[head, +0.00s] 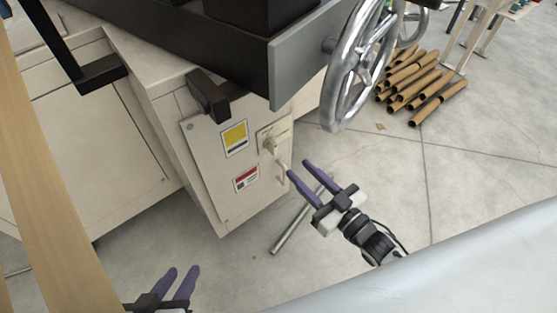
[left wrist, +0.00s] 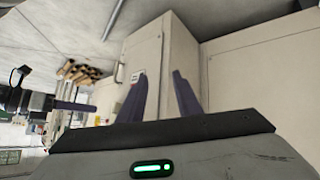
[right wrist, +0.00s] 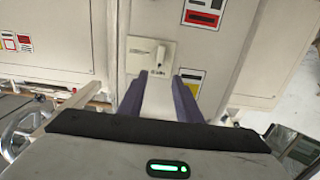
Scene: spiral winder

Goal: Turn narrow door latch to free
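The narrow door (head: 212,165) is a cream panel on the cabinet's end, with a yellow label and a red-and-white label. Its latch (head: 269,145) is a small pale knob on a light plate near the door's right edge. In the right wrist view the latch (right wrist: 159,54) shows ahead of the fingertips, roughly centred between them. Its setting is too small to read. My right gripper (head: 299,167) is open and empty, just in front of the door's right side, apart from the latch. My left gripper (head: 184,270) is open and empty, low in front of the cabinet.
A pale D-shaped handle (head: 283,164) sits just below the latch. A large metal handwheel (head: 350,75) stands above right. A black bracket (head: 209,95) juts out above the door. A metal bar (head: 290,232) lies on the floor, and cardboard tubes (head: 410,80) lie at the back right.

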